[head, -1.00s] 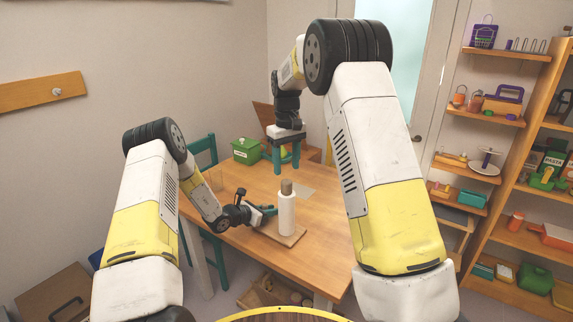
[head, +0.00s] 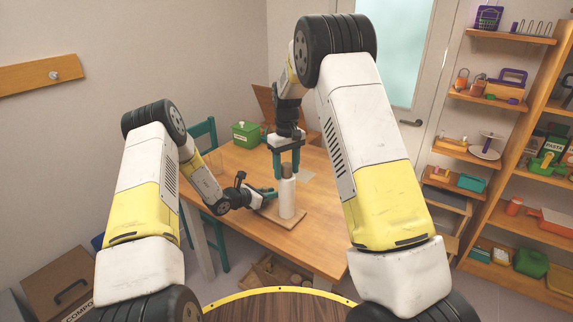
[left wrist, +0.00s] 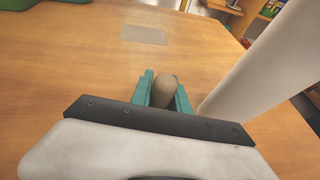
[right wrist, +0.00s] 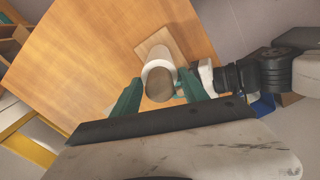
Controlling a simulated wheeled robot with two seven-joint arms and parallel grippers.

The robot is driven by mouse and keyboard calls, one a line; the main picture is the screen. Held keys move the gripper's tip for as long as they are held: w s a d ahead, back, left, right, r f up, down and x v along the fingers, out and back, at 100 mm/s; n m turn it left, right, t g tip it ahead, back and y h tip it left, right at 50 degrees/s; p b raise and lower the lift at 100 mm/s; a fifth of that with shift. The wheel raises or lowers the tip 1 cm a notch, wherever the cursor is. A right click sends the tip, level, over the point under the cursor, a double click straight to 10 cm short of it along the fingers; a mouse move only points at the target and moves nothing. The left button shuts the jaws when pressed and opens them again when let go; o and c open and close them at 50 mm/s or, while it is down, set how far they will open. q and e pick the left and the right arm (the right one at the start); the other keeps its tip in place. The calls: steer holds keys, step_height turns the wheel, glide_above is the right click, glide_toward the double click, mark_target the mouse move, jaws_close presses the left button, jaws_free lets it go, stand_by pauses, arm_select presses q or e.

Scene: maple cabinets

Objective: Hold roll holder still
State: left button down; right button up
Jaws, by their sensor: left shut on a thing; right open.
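The roll holder has a flat wooden base (head: 292,221) on the table, with a white roll (head: 287,199) upright on it and a brown top (head: 287,171) above the roll. My left gripper (head: 271,194) is low at the roll's left side. In the left wrist view it (left wrist: 163,95) is shut on a rounded brown post (left wrist: 165,91) beside the roll (left wrist: 250,55). My right gripper (head: 286,172) is open above the roll, pointing down. In the right wrist view its fingers (right wrist: 160,92) stand either side of the brown top (right wrist: 158,86); contact is unclear.
A green box (head: 246,133) stands at the table's back left, and a grey sheet (left wrist: 144,35) lies flat beyond the holder. Teal chairs (head: 203,135) stand by the table's left side. Shelves (head: 480,155) line the right wall. The table's right part is clear.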

jaws_close()
steer(key=shift+o, duration=0.9)
jaws_free()
steer(key=shift+r, duration=0.1)
arm_select(q)
steer(key=c, duration=1.2)
jaws_free()
arm_select(e)
step_height(320, 180, up, 12)
